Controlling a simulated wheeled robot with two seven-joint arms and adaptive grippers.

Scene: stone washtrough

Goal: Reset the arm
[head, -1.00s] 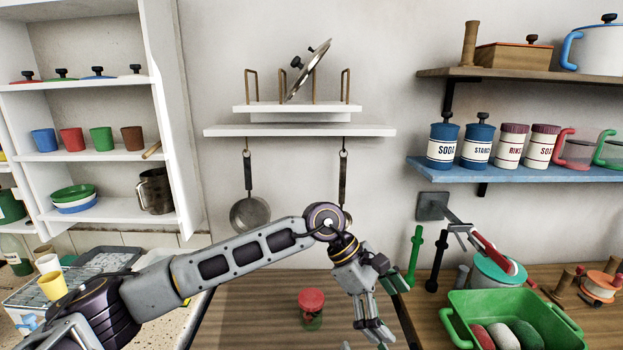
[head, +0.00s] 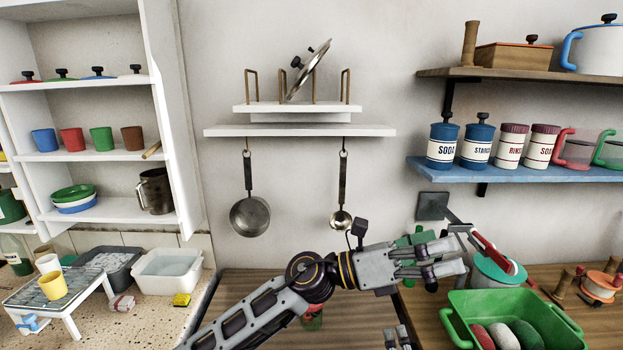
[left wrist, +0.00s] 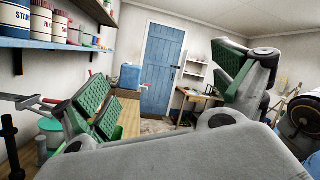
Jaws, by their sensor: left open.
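My left gripper (head: 455,256) reaches out to the right in the head view, over the right counter and above the green basin. Its fingers are apart, with nothing between them. In the left wrist view its green-padded fingers (left wrist: 165,90) stand wide apart, and only the room shows between them. My left arm slants up from the bottom of the head view. Small fingertips at the bottom edge seem to be my right gripper (head: 398,338). Most of it is cut off, so its opening is unclear.
A ladle (head: 341,219) and a pan (head: 250,215) hang behind. A mostly hidden jar (head: 313,322) stands behind my arm.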

